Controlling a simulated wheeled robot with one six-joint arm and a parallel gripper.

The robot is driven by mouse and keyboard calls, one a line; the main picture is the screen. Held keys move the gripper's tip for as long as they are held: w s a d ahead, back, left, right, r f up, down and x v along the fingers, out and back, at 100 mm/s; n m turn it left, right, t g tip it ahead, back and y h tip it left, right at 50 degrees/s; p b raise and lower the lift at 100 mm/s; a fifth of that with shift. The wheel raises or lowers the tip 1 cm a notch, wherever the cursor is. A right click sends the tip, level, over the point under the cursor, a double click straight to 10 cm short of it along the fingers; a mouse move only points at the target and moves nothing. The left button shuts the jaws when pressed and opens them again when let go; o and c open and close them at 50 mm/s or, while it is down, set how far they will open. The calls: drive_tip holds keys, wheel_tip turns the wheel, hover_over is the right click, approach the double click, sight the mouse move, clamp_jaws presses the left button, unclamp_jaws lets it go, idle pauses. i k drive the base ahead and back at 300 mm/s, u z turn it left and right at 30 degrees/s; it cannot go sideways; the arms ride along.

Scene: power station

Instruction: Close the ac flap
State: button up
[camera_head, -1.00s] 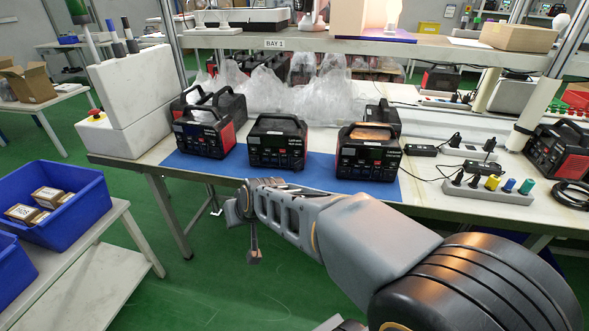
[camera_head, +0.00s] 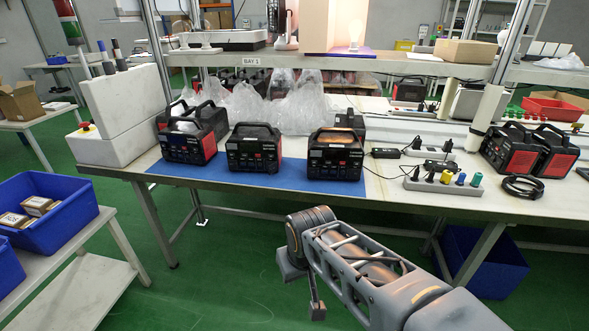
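Three black and red power stations stand in a row on the blue mat (camera_head: 225,177) of the workbench: the left one (camera_head: 189,148), the middle one (camera_head: 253,152) and the right one (camera_head: 335,158). Their front panels face me. The panel details are too small to tell which part is the ac flap or how it stands. My gripper (camera_head: 303,290) hangs low in front of the bench, below the mat's front edge, apart from all the stations. It seems to hold nothing; its finger opening is not clear from this angle.
A power strip with coloured plugs (camera_head: 443,184) and a coiled black cable (camera_head: 523,187) lie right of the mat. More power stations (camera_head: 528,150) stand at the right. A white box (camera_head: 122,105) stands at the left end. Blue bins (camera_head: 45,210) sit on a side table. The green floor before the bench is open.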

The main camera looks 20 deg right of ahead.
sight(272, 168)
drive_tip(key=z, duration=0.65)
drive_tip(key=i, duration=1)
drive_tip(key=u, duration=2.55)
